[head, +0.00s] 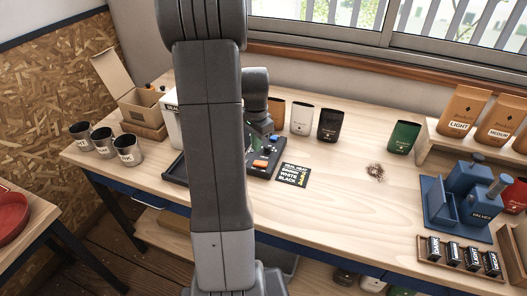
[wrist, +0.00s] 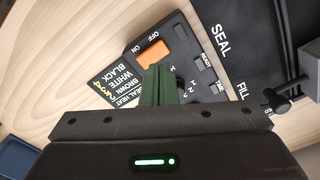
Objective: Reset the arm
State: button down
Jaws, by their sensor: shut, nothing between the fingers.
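My gripper (wrist: 157,84) shows in the wrist view as two green fingers held together with nothing between them. The fingers are over the black control panel (wrist: 192,45) of the sealer, close to its orange ON/OFF switch (wrist: 151,51). I cannot tell whether the fingertips touch the panel. In the head view my arm stands upright across the middle and bends down behind itself toward the sealer. The sealer's orange switch (head: 260,164) shows just right of the arm.
A black seal-heat card (head: 293,174) lies right of the sealer. Brown, white, black and green pouches (head: 404,137) stand along the back. A bean pile (head: 375,171) and a blue valve rack (head: 458,199) are at right. Metal cups (head: 127,149) stand left. The front middle bench is clear.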

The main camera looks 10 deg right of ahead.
jog(key=shift+r+p, duration=0.3)
jog(key=shift+r, duration=0.45)
